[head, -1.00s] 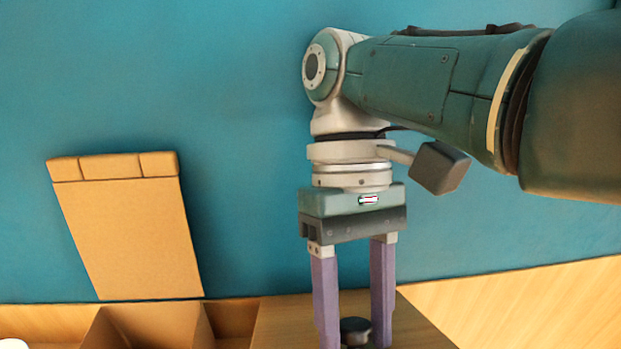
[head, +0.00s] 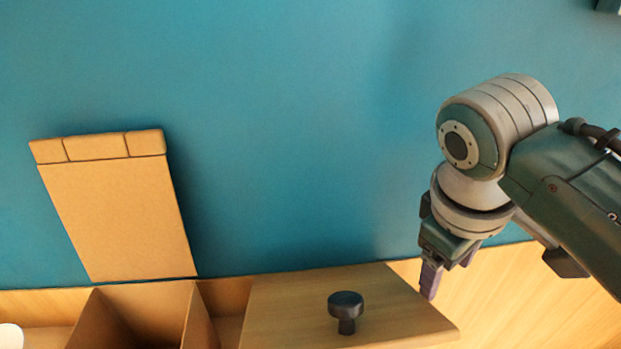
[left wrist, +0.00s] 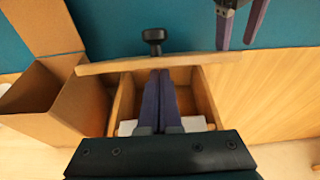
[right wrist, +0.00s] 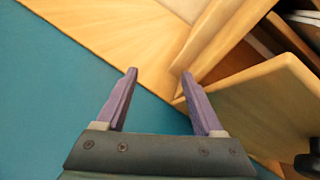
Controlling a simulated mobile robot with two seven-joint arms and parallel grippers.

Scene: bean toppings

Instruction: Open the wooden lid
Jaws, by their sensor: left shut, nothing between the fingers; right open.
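The wooden lid (head: 300,305) with its black knob (head: 346,303) shows at the bottom of the head view. In the left wrist view the lid (left wrist: 110,66) is nearly edge-on, raised off the wooden box (left wrist: 206,92), whose inside shows below it. My left gripper (left wrist: 161,75) is shut and empty, its fingertips at the lid's lower edge; contact is unclear. It is outside the head view. My right gripper (head: 442,272) is open and empty, right of the lid. In the right wrist view the lid (right wrist: 262,112) stands to the right of its fingers (right wrist: 158,75).
An open cardboard box (head: 140,318) with an upright flap (head: 120,215) stands left of the lid. White items (left wrist: 195,123) lie inside the wooden box. Bare wooden table (head: 510,285) shows at the right. A blue wall (head: 280,120) is behind.

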